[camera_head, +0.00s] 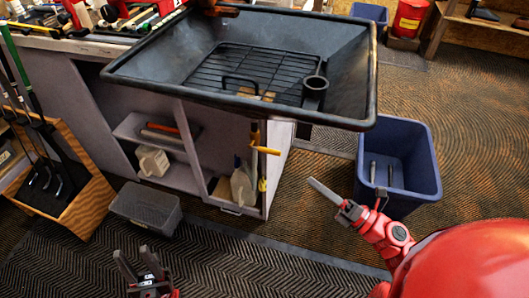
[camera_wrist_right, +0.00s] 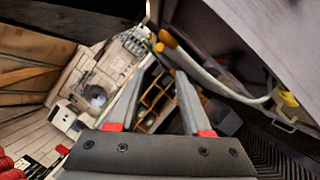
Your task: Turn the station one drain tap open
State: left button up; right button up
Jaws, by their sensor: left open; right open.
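A dark station basin (camera_head: 170,62) with a wire grate (camera_head: 240,75) stands on the workbench. Below its front edge a brass-coloured drain tap (camera_head: 254,133) hangs down, with a yellow lever (camera_head: 266,150) pointing right, roughly level. My right gripper (camera_head: 316,185) is right of and below the lever, apart from it, its fingers pointing up-left. In the right wrist view its two fingers (camera_wrist_right: 158,78) are spread with nothing between them. An orange-yellow bar (camera_wrist_right: 168,40) beyond them may be the lever; I cannot tell. My left gripper (camera_head: 139,262) is open and empty at the bottom, far from the tap.
A blue bin (camera_head: 431,180) holding dark rods stands on the floor at right. Cabinet shelves (camera_head: 150,135) with jugs (camera_head: 242,184) lie below the basin. A grey box (camera_head: 146,207) and a wooden club rack (camera_head: 92,207) stand at left.

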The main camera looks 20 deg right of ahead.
aim_at(271, 150)
jog(key=x, duration=1.5)
jog(key=shift+r, duration=0.15)
grip_shut()
dwell(0.7)
